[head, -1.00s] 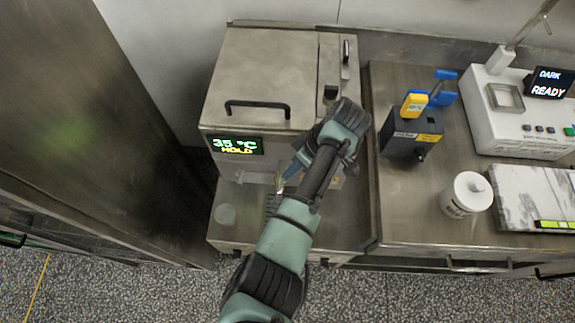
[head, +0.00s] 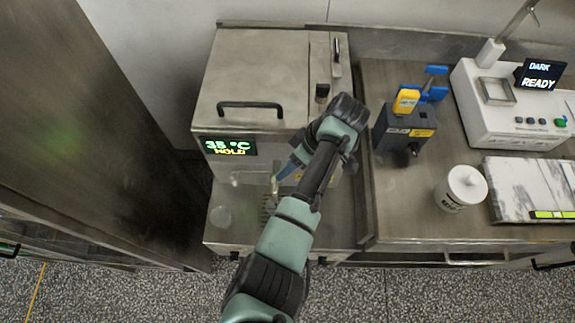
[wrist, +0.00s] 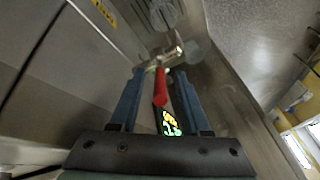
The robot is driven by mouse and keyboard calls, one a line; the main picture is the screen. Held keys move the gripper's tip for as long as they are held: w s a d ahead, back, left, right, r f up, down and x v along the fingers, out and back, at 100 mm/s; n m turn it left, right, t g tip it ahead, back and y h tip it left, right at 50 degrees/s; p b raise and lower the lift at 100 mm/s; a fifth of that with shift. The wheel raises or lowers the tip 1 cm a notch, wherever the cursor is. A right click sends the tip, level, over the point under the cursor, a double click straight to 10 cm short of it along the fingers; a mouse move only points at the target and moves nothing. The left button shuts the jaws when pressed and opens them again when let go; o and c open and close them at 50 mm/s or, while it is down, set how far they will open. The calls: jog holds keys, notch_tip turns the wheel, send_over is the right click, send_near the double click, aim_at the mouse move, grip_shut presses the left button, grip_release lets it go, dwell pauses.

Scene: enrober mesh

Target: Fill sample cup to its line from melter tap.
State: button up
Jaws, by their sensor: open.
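The melter (head: 262,75) is a steel box with a lid handle; its display (head: 229,147) reads 35 °C HOLD. Its tap (wrist: 168,55) has a metal body and a red lever (wrist: 160,88). My gripper (wrist: 158,74) is open, with one blue finger on each side of the red lever, apparently not clamped on it. In the head view my gripper (head: 278,180) is at the melter's front, and my arm hides part of the tap.
A slotted drip grate (head: 267,208) lies in the ledge below the tap. On the right bench are a dark block with blue and yellow tools (head: 405,125), a white lidded jar (head: 464,187), a marble slab (head: 520,185) and a white instrument (head: 510,115). A tall steel cabinet (head: 80,130) stands left.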

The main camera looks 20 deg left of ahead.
jog(key=p+v, duration=0.3)
jog(key=v, duration=0.9)
jog(key=shift+p, duration=0.35)
dwell(2.1)
